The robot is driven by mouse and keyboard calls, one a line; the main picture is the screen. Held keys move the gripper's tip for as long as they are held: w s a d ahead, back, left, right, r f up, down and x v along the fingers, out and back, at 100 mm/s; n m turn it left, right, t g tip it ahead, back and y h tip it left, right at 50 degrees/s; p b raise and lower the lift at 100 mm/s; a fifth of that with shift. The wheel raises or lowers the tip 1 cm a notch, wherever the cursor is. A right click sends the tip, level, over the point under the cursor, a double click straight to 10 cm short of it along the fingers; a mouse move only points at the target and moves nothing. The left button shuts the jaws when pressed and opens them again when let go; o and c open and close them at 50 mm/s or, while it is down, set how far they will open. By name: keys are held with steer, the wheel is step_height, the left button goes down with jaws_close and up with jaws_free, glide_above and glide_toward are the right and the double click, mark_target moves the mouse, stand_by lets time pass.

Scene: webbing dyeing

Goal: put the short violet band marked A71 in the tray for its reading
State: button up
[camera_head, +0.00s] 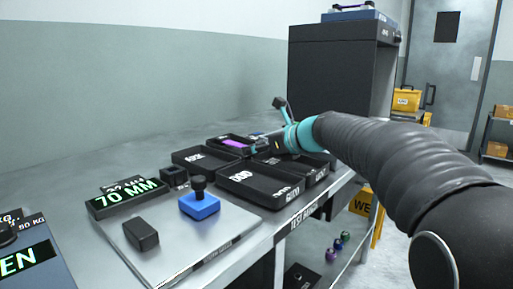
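A violet strip (236,143) shows at the far black tray (222,138), just left of my gripper. It looks to lie in or just above that tray; I cannot tell which, and no A71 mark is readable. My gripper (258,145) is low over the far trays, beside the violet strip. Its fingers are small and dark, so I cannot tell whether they are open, shut or touching the strip. More black trays stand closer: one on the left (205,165) and one in front (250,190), with white lettering hard to read. A green display (128,197) reads 70 MM.
A blue block with a black knob (200,206) and a black block (141,234) sit on a grey plate (190,250). Another display stands at lower left (28,262). A large dark cabinet (335,75) stands behind my arm. Small coloured items (338,246) lie on a lower shelf.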

steer(key=shift+o, duration=0.9)
steer(key=shift+w+f, duration=0.1)
steer(key=shift+f, duration=0.8)
steer(key=shift+a, duration=0.1)
steer(key=shift+r, duration=0.4)
steer(key=v, duration=0.8)
steer(key=r+v, duration=0.1)
steer(key=v, duration=0.3)
steer(key=shift+w+r+p, duration=0.1)
steer(key=shift+r+p, duration=0.05)
steer(key=shift+p, duration=0.2)
